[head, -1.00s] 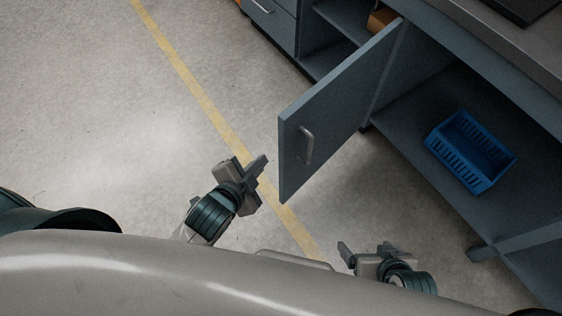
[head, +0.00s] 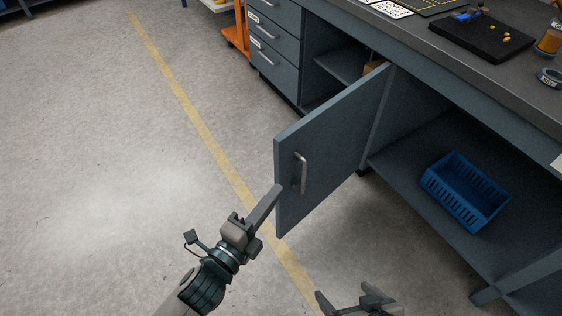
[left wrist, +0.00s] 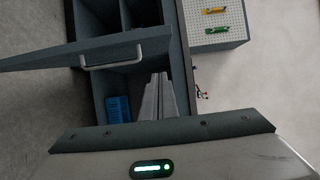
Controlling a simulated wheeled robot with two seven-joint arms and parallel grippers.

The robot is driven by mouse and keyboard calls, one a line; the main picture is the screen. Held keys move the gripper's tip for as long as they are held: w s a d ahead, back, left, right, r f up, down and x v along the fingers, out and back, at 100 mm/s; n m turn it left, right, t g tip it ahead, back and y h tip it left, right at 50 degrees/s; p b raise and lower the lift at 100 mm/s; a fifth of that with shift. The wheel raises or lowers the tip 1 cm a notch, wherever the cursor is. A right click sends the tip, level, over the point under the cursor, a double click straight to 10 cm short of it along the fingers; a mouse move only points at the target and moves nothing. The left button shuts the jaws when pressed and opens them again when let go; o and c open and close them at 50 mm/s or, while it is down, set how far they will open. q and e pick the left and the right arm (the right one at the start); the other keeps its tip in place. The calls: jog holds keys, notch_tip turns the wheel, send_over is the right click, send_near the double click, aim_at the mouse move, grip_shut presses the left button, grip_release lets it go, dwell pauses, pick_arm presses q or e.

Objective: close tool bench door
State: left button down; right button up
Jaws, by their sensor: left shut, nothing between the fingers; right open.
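The tool bench door (head: 335,140) is a blue-grey panel that stands swung open, with a metal handle (head: 300,173) near its free edge. In the left wrist view the door (left wrist: 40,57) and its handle (left wrist: 111,66) also show. My left gripper (head: 270,200) is shut and empty, its fingertips close to the door's free edge, below and left of the handle; I cannot tell whether they touch it. In the left wrist view the shut fingers (left wrist: 158,97) appear just right of the handle. My right gripper (head: 348,298) is open and empty at the bottom edge, below the door.
The open cabinet holds a blue basket (head: 465,191) on its lower shelf. Drawers (head: 274,45) stand left of the door. The bench top (head: 440,55) carries a black tray (head: 480,38) and small items. The floor left of the yellow line (head: 190,108) is clear.

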aim_at(282, 158)
pick_arm(q)
jog(key=shift+w+d+b, duration=0.15)
jog(key=shift+w+d, duration=0.15)
jog(key=shift+w, duration=1.6)
jog(key=shift+w+d+b, duration=0.1)
jog(key=shift+w+d, duration=0.25)
jog(key=shift+w, duration=1.55)
jog(key=shift+w+d+b, duration=0.15)
jog(key=shift+w+d, duration=0.15)
jog(key=shift+w, duration=1.6)
jog(key=shift+w+a, duration=0.1)
jog(key=shift+a, duration=0.05)
